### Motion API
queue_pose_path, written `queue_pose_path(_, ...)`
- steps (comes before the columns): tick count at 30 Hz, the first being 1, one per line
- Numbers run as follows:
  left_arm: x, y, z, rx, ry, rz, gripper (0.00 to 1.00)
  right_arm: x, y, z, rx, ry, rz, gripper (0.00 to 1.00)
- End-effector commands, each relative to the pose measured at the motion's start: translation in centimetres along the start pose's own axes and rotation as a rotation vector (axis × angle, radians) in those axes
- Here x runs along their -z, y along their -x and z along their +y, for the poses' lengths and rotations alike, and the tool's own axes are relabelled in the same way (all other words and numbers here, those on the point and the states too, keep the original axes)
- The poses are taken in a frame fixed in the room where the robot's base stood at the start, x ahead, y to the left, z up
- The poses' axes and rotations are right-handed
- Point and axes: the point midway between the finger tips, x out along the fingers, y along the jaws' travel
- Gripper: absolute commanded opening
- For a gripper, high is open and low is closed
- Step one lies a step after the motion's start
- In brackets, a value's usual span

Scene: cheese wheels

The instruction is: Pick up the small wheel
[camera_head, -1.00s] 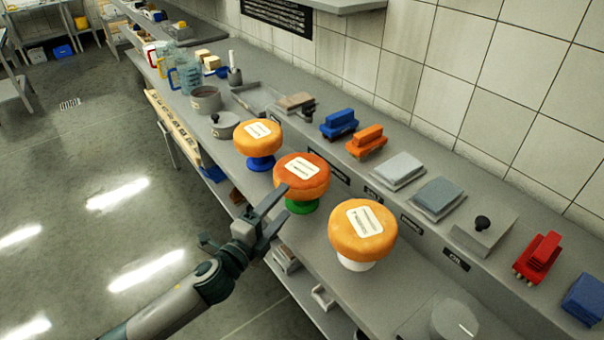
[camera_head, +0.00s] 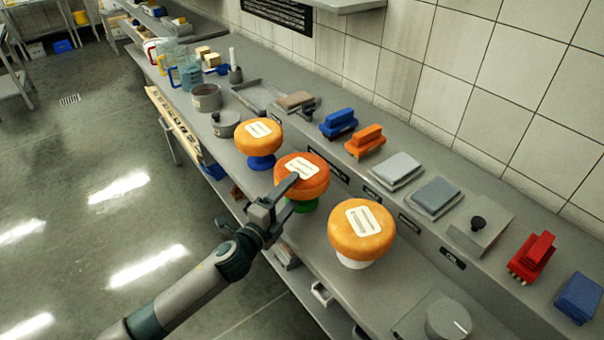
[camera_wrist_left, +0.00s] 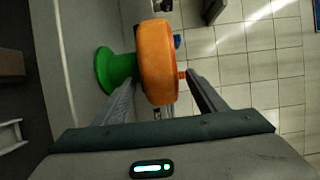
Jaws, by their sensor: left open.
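Three orange cheese wheels stand in a row on the grey counter. The back wheel (camera_head: 258,137) is on a blue stand (camera_head: 262,162) and looks smallest, though it is also farthest away. The middle wheel (camera_head: 315,182) is darker orange with a white label, on a green stand (camera_head: 303,206). The front wheel (camera_head: 361,231) is on a white stand. My left gripper (camera_head: 289,194) is open at the near side of the middle wheel. In the left wrist view the middle wheel (camera_wrist_left: 158,62) shows between and ahead of the spread fingers; contact cannot be told. My right gripper is out of view.
A grey pot (camera_head: 206,98) and a lidded pan (camera_head: 225,123) stand behind the wheels. Blue (camera_head: 338,123) and orange (camera_head: 365,140) brushes and flat blocks line the raised back ledge. A grey dial (camera_head: 448,319) is at the front. Open floor lies left.

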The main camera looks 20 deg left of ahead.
Motion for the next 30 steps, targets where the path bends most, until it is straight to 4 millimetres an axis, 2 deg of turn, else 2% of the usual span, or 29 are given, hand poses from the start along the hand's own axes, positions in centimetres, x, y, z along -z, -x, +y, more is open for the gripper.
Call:
queue_pose_path(9, 0.00, 0.04, 0.00, 0.000, 0.000, 0.000, 0.65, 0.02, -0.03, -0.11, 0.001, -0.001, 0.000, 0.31)
queue_pose_path(10, -0.01, 0.04, 0.00, 0.000, 0.000, 0.000, 0.62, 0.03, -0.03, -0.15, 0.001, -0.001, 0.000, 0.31)
queue_pose_path(18, 0.00, 0.05, 0.01, 0.000, 0.000, 0.000, 0.00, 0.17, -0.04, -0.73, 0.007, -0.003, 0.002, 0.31)
queue_pose_path(30, -0.03, -0.04, -0.66, 0.008, -0.002, 0.001, 0.00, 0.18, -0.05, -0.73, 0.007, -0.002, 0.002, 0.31)
